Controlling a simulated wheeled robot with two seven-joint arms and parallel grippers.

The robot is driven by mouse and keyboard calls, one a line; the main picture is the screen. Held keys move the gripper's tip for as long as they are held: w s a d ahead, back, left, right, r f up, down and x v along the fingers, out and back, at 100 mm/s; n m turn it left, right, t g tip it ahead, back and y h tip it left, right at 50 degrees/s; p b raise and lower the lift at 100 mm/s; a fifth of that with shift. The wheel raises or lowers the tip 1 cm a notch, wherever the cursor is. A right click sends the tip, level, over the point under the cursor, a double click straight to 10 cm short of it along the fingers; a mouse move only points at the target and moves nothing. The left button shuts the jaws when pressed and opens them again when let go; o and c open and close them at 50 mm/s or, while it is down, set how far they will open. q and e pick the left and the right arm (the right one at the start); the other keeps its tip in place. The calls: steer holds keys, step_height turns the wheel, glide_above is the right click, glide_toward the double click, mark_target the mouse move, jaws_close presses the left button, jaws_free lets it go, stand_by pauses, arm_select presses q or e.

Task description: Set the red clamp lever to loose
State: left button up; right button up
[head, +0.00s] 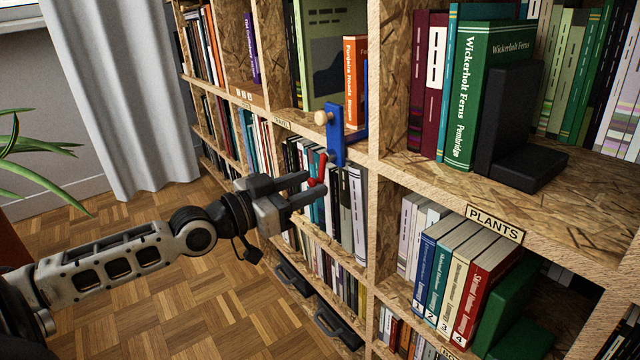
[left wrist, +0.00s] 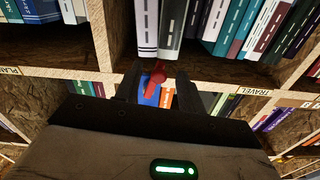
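The red clamp lever (head: 321,166) hangs below a blue clamp (head: 335,135) on the shelf edge in the head view. It slants a little. In the left wrist view the red lever (left wrist: 155,78) shows between my fingers, with the blue clamp (left wrist: 151,96) partly hidden behind it. My left gripper (head: 316,187) is at the lever; its two fingers are apart, one on each side of it. In the left wrist view my left gripper (left wrist: 158,92) shows gaps beside the lever. I cannot tell whether a finger touches it. My right gripper is not in view.
A pale wooden knob (head: 321,117) sticks out of the clamp. An orange book (head: 354,82) stands just behind it. Books (head: 345,210) fill the shelf below, close beyond my fingers. The PLANTS shelf (head: 494,222) is to the right. The parquet floor (head: 150,290) is open at the left.

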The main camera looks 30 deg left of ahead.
mark_target(310, 185)
arm_select(q)
steer(key=shift+x, duration=1.75)
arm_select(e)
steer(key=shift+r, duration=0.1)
